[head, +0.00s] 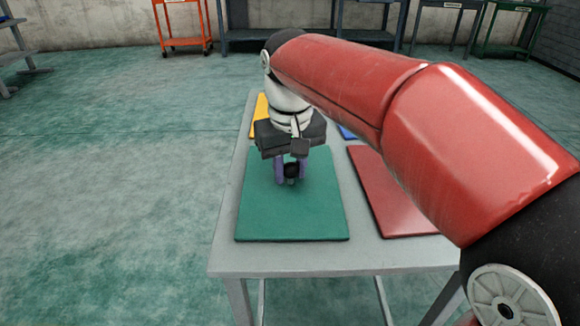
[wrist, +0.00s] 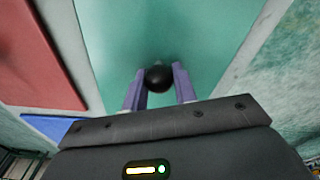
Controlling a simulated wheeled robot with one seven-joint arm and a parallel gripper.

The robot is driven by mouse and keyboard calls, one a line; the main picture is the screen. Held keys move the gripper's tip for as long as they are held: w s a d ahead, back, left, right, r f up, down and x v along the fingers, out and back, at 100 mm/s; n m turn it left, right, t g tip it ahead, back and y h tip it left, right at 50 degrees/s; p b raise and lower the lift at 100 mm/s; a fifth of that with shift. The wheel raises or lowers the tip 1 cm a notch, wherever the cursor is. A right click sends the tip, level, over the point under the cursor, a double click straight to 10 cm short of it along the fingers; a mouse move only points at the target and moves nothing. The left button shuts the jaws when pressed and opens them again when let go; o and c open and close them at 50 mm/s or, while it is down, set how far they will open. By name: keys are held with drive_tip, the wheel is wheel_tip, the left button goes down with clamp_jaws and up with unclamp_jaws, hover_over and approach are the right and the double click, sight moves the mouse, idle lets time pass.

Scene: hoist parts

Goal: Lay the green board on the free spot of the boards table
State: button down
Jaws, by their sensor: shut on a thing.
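The green board (head: 292,217) lies flat over the front left part of the grey boards table (head: 300,259). I cannot tell whether it rests fully on the top. A dark round knob (head: 291,171) stands at its middle. My gripper (head: 291,174), with purple fingers, points down and is shut on this knob. In the wrist view the knob (wrist: 158,78) sits between the fingertips, with the green board (wrist: 170,35) beneath.
A red board (head: 393,203) lies to the right on the table. A yellow board (head: 259,113) and a blue board (head: 347,132) lie behind, partly hidden by my arm. An orange cart (head: 185,41) stands far back. Open floor lies to the left.

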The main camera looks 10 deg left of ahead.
sight(290, 170)
drive_tip(key=shift+f, duration=0.1)
drive_tip(key=c, duration=1.1)
unclamp_jaws()
wheel_tip(290, 170, up, 12)
drive_tip(key=s+p, duration=0.1)
drive_tip(key=p, duration=0.1)
drive_tip(key=shift+d, duration=0.2)
drive_tip(key=shift+s, duration=0.2)
